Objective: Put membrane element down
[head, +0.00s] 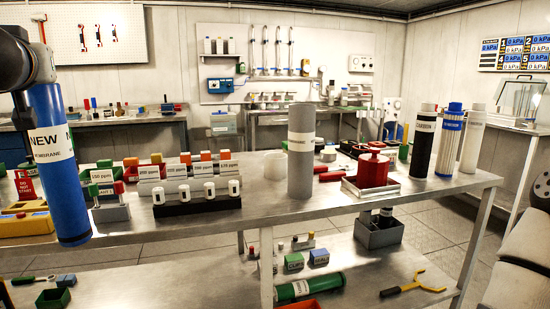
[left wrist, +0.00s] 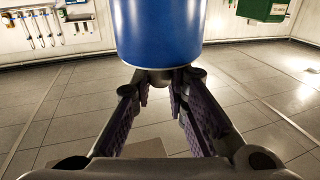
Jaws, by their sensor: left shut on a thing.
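The membrane element is a long blue cylinder (head: 62,195) with a white label reading "NEW MEMBRANE". It hangs nearly upright at the left of the head view, in front of the steel table's left part. My left gripper (head: 32,75) is dark and sits at its top end. In the left wrist view, the gripper's fingers (left wrist: 158,82) are closed around a narrow grey stub at the end of the blue body (left wrist: 157,30). The lower end of the element looks free, overlapping the table's near edge in the picture. My right gripper is not in view.
The steel table (head: 340,205) carries a grey labelled cylinder (head: 301,145), a red press-like item (head: 373,170), a bottle rack (head: 196,196) and several upright filters, including a black one (head: 423,145). A lower shelf (head: 200,285) holds a green tube (head: 310,287) and a yellow-handled tool (head: 415,285).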

